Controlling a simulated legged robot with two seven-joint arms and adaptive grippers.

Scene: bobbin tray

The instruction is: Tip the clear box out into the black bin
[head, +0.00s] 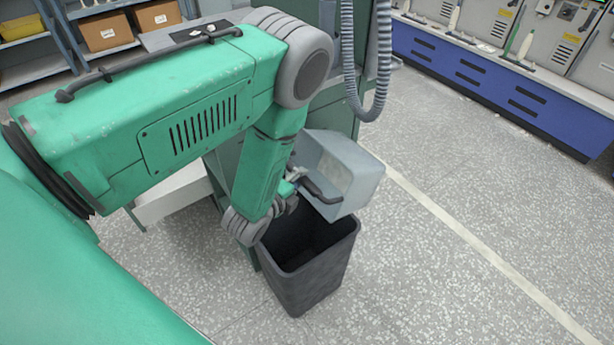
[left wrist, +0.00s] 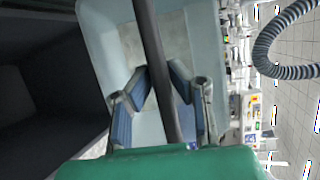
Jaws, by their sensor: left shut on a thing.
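The clear box (head: 364,182) is pale, bluish and see-through. It hangs tilted in the air above the right rear rim of the black bin (head: 308,286). My left gripper (head: 298,180) is shut on the box's dark bar-like handle (head: 322,193). In the left wrist view the gripper (left wrist: 160,88) has its fingers on either side of this bar (left wrist: 152,40), with the box (left wrist: 100,28) behind. A beige patch shows in the box; I cannot tell whether it is contents. The bin stands upright on the floor; its dark inside shows no contents. My right gripper is out of view.
A green machine (head: 332,118) stands just behind the bin, with a grey ribbed hose (head: 350,75) hanging above. A blue-fronted bench (head: 480,75) runs along the back right. Shelves with cardboard boxes (head: 105,30) stand back left. The speckled floor at right is clear.

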